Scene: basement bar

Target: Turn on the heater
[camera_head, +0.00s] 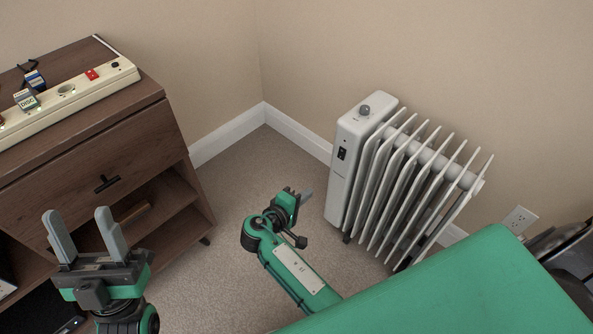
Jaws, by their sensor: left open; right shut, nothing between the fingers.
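The heater (352,164) is a white oil radiator with several upright fins, standing on the carpet by the corner. A round grey knob (364,110) sits on its top. A small dark switch (342,153) is on its narrow front face. My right gripper (306,196) is shut and empty, low in front of the heater and just left of its base; I cannot tell whether it touches. My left gripper (82,232) is open and empty, in front of the wooden cabinet at the lower left.
The brown cabinet (70,150) stands at left with a power strip (66,98) on top, holding plugs and a red switch (91,74). A wall outlet (519,219) is at right. My green body fills the lower right.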

